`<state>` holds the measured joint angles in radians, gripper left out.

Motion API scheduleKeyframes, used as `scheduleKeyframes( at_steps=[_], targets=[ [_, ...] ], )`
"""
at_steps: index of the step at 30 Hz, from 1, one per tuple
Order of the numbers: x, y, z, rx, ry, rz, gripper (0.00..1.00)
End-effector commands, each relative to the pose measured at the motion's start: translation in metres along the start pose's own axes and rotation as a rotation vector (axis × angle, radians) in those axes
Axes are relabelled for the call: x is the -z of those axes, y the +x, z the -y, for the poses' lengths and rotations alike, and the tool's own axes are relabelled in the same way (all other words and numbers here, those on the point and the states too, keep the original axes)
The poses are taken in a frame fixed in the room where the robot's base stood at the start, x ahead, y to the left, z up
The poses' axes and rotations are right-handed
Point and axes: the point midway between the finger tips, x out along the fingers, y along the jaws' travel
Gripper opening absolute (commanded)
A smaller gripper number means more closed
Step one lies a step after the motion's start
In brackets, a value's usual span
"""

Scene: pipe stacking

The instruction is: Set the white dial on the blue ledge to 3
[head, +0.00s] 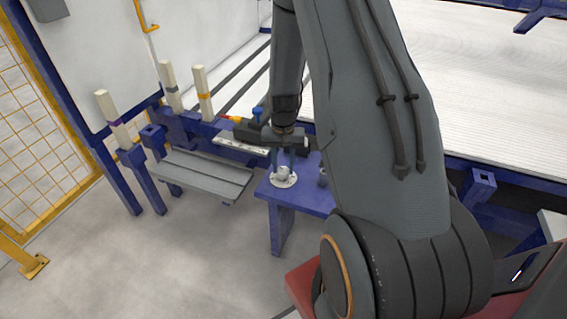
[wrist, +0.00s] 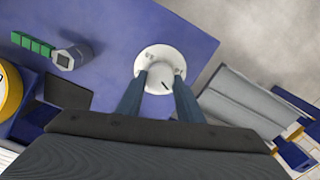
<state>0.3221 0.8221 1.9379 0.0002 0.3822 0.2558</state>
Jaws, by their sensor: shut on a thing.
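The white dial (head: 284,180) sits on the blue ledge (head: 310,199) in the head view. In the wrist view the dial (wrist: 161,58) is a round white plate with a raised knob and a dark pointer mark, near the edge of the blue ledge (wrist: 115,45). My gripper (wrist: 160,76) points down at the dial, its two blue-grey fingers on either side of the knob, shut on it. My gripper (head: 284,166) also shows over the dial in the head view. Any numbers on the plate are too small to read.
A grey slatted shelf (head: 203,174) stands left of the ledge. Several pale posts (head: 170,83) stand behind it.

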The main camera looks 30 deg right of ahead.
Motion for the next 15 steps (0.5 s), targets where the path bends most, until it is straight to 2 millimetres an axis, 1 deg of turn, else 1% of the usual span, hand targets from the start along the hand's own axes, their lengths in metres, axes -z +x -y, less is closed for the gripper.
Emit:
scheduleKeyframes(
  at_steps=[15],
  targets=[
    [0.0002, -0.0018, -0.0014, 0.001, 0.489, -0.002, 0.11]
  ],
)
